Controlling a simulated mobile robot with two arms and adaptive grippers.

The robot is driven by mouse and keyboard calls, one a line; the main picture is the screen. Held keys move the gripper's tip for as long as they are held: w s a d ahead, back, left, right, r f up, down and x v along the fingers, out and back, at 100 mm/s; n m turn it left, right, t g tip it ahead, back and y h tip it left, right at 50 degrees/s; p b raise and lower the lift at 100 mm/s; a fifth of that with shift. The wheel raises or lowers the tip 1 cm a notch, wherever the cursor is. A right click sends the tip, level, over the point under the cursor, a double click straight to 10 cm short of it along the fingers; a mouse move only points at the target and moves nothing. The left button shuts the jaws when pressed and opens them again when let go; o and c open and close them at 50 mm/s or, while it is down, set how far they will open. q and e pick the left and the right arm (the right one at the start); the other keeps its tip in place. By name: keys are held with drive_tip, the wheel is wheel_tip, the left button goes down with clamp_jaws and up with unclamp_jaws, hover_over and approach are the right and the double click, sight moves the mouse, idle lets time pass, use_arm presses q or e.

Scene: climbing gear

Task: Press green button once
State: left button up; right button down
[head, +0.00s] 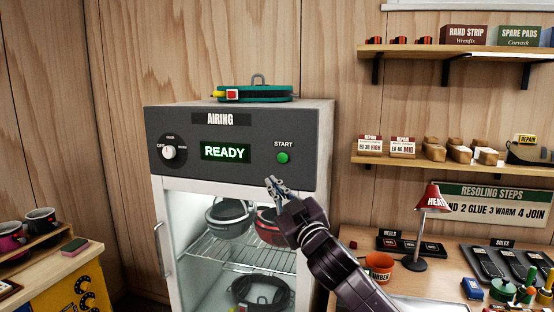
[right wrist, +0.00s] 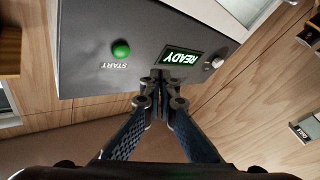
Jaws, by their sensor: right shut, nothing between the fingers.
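The green button (head: 283,157) sits under the word START on the dark grey front panel (head: 250,130) of the airing cabinet. The display (head: 225,151) to its left reads READY in green. My right gripper (head: 271,184) is shut and empty, in front of the cabinet and a little below the button in the head view. In the right wrist view the green button (right wrist: 121,49) shows upside down to the upper left of the shut fingertips (right wrist: 163,76), clear of them. My left gripper is not in view.
A dial (head: 168,152) is at the panel's left. A teal harness (head: 252,94) lies on the cabinet. Helmets (head: 230,214) show behind its glass door. A bench with a red lamp (head: 432,199) and tools stands at right; a yellow cabinet (head: 80,280) stands at left.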

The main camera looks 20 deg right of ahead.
sight(281, 162)
drive_tip(key=shift+y, duration=0.5)
drive_tip(key=r, duration=0.1)
drive_tip(key=s+r, duration=0.1)
drive_tip(key=a+r, duration=0.1)
drive_tip(key=r, duration=0.1)
drive_tip(key=shift+s+a, duration=0.1)
drive_tip(key=shift+s, duration=0.05)
drive_tip(key=shift+w+d, duration=0.8)
drive_tip(key=shift+w, duration=0.45)
drive_tip(key=shift+w+d, duration=0.85)
drive_tip(key=shift+w, duration=0.35)
drive_tip(key=shift+w+d, duration=0.8)
drive_tip(key=shift+w, duration=0.45)
drive_tip(key=shift+w+p, duration=0.1)
drive_tip(key=shift+p, duration=0.2)
drive_tip(key=shift+w+d, duration=0.2)
drive_tip(key=shift+w, duration=0.05)
